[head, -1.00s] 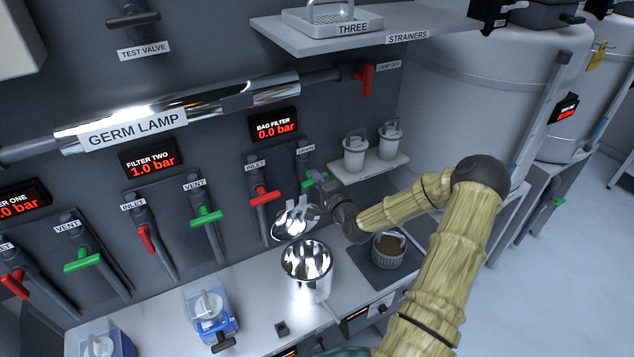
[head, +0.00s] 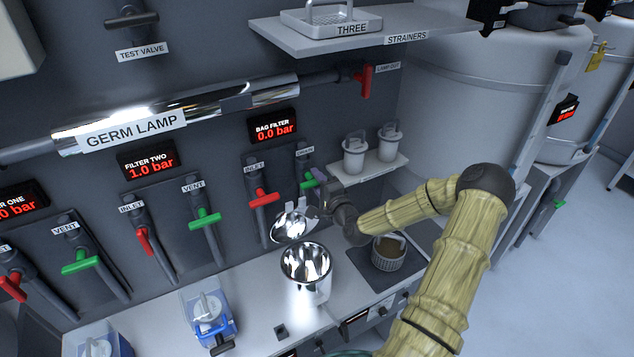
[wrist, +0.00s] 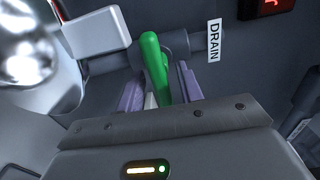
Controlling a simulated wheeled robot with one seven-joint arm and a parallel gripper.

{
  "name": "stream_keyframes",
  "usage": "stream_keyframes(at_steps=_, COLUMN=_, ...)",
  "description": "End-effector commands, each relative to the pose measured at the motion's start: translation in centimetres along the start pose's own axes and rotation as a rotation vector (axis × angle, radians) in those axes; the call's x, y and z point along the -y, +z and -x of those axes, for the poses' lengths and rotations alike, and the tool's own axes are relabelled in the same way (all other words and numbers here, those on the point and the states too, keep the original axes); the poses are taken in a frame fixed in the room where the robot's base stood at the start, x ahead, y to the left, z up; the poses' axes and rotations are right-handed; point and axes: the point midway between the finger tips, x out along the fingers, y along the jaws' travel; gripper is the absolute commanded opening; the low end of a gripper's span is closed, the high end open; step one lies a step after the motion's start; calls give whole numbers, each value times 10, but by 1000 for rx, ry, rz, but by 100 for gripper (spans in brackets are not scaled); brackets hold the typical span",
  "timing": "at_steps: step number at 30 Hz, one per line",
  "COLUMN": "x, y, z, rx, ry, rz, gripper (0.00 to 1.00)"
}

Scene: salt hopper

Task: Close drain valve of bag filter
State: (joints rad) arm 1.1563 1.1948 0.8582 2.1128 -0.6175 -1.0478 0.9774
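The green drain valve handle (head: 307,184) of the bag filter is on the wall below its DRAIN label (head: 305,151), right of the red inlet handle (head: 263,199). My gripper (head: 320,177) is at the drain handle and hides part of it in the head view. In the wrist view the green handle (wrist: 157,68) stands between the purple fingers of my gripper (wrist: 160,92), with a gap at its left side. The fingers look apart and not clamped on it. The bag filter display (head: 274,127) reads 0.0 bar.
A shiny open pot (head: 307,270) stands on the counter, with a shiny lid (head: 292,226) raised behind it, close to my gripper. A shelf with two white strainers (head: 370,170) is right of the drain valve. A basket (head: 388,254) sits on a dark mat.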

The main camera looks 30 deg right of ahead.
Motion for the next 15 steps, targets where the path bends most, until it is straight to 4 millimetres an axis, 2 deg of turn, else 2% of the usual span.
stream_keyframes(at_steps=8, x=0, y=1, z=1, rx=2, ry=-1, rz=2, gripper=36)
stream_keyframes(at_steps=11, x=-1, y=0, z=7, rx=2, ry=0, rz=2, gripper=36)
stream_keyframes(at_steps=15, x=-2, y=0, z=24, rx=1, ry=-1, rz=3, gripper=36)
